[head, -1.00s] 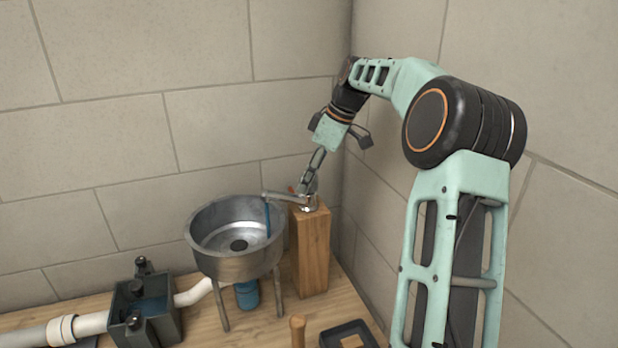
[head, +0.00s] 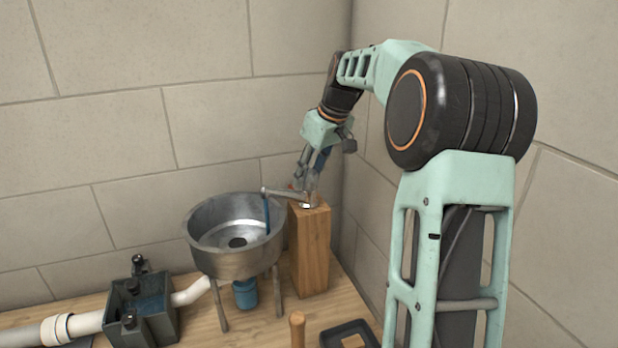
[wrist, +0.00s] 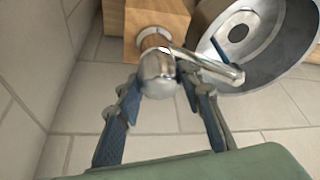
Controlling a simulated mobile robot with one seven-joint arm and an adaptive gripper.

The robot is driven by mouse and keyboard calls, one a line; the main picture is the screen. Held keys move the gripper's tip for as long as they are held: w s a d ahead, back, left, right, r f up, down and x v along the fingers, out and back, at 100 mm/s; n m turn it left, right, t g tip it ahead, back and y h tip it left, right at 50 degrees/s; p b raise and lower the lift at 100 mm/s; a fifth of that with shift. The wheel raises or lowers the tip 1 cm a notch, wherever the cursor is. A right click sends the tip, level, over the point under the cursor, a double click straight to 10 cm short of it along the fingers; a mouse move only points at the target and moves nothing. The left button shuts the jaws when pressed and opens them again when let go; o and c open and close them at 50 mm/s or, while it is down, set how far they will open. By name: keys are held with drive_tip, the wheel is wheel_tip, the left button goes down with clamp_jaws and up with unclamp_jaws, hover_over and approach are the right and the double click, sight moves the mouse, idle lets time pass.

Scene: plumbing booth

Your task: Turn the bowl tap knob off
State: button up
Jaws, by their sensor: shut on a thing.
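The bowl tap (head: 285,194) is chrome and stands on top of a wooden post (head: 310,250), its spout reaching left over the metal bowl (head: 232,262). A thin blue stream (head: 267,216) hangs from the spout end into the bowl. My gripper (head: 304,186) is at the tap's top, above the post. In the wrist view, the rounded chrome tap knob (wrist: 158,72) lies between the two fingers of my gripper (wrist: 160,88), which is shut on it. The spout (wrist: 215,67) extends to the right past the right finger. The finger contacts are partly hidden.
The tiled corner walls (head: 450,60) stand close behind and right of the post. A dark box with pipes (head: 140,305) sits left of the bowl. A blue cup-like part (head: 245,293) is under the bowl. A wooden handle (head: 297,328) and black tray (head: 350,335) lie in front.

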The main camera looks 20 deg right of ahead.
drive_tip(key=m, duration=0.2)
drive_tip(key=m+h, duration=0.1)
drive_tip(key=m, duration=0.1)
drive_tip(key=shift+a+t+h, duration=0.1)
drive_tip(key=shift+t+h, duration=0.2)
drive_tip(key=shift+m+h, duration=0.5)
drive_tip(key=shift+m, duration=1.1)
drive_tip(key=o, duration=1.2)
drive_tip(key=shift+c, duration=0.2)
drive_tip(key=shift+r, duration=0.1)
drive_tip(key=v, duration=1.2)
drive_tip(key=shift+w, duration=0.1)
